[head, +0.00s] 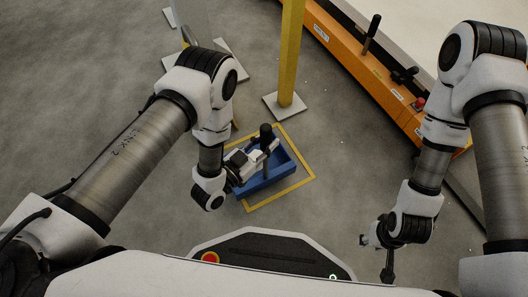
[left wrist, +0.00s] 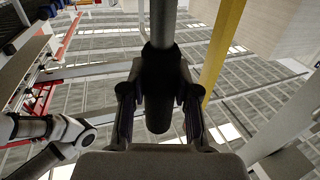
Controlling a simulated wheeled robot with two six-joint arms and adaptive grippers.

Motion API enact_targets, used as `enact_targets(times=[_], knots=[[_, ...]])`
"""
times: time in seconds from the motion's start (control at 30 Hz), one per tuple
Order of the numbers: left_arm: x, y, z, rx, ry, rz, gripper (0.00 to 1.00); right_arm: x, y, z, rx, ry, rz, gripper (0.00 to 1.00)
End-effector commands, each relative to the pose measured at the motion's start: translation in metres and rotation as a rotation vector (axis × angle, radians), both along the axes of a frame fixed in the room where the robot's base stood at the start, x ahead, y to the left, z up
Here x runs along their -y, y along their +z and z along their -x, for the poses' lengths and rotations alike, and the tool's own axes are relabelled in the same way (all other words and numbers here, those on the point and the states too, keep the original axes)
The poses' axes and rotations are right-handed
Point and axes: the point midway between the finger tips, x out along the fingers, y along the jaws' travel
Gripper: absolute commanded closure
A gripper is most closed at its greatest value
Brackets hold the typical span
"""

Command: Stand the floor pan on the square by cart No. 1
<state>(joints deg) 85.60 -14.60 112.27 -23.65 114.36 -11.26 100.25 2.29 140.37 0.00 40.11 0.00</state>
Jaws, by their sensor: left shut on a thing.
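I cannot tell whether the pan touches the floor. My left gripper (head: 266,146) is shut on the pan's upright black handle and hides part of the pan and the square's left side. In the left wrist view the black handle (left wrist: 158,95) sits between the two fingers. My right gripper (head: 376,243) is away from the pan at lower right, its fingers too small and turned to read. An orange cart (head: 352,55) with a small label stands at upper right.
A yellow post (head: 290,55) on a pale base plate stands just behind the square. A grey post (head: 190,25) with plates on the floor is at upper left. The cart carries a black lever (head: 373,28) and a red button (head: 419,103). Floor left of the square is clear.

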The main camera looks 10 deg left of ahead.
Motion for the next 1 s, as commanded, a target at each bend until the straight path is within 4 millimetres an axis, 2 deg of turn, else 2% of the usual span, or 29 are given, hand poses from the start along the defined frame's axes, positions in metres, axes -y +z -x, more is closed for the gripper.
enact_targets(times=[0.03,0.27,0.77,0.87,1.0], knots=[[0.001,-0.003,-0.002,0.006,-0.001,0.001,1.00,0.000,-0.011,0.000,0.000,0.000,0.000,0.60],[0.001,-0.002,-0.005,0.007,0.001,-0.003,1.00,0.000,-0.029,0.000,0.000,0.000,0.000,0.60],[0.014,-0.005,-0.055,0.008,0.000,-0.002,1.00,0.000,-0.047,-0.001,0.003,-0.004,0.000,0.60],[0.014,-0.014,-0.057,0.005,0.000,-0.002,1.00,0.000,-0.055,-0.001,0.004,-0.005,0.000,0.60],[0.014,-0.037,-0.056,0.006,0.001,-0.002,1.00,0.001,-0.075,-0.002,0.006,-0.008,0.001,0.60]])
